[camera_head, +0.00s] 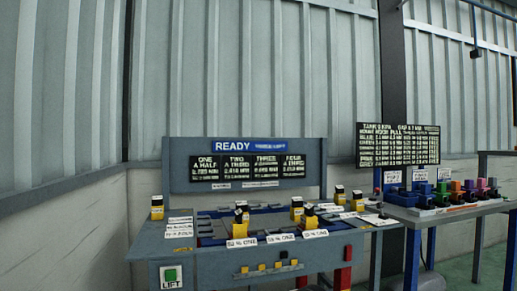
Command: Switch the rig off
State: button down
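The rig is a grey-blue bench (225,262) in the middle of the camera_head view, with an upright back panel. A blue and white sign (249,146) on the panel reads READY. Dark boards (248,167) below it are headed ONE to FOUR. A green button or switch (171,274) sits on the left of the bench front, above a LIFT label (171,284). Several small yellow knobs (278,265) are on the front. I cannot tell which control is the off switch. My gripper is not in view.
Several yellow and black blocks (241,223) stand on the bench top among white labels. A red part (343,278) is at its right front. A second bench (440,216) at the right holds coloured items. A dark text board (398,145) hangs behind. A corrugated wall closes the back.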

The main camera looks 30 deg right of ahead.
aim_at(380, 205)
jog(key=z, duration=1.75)
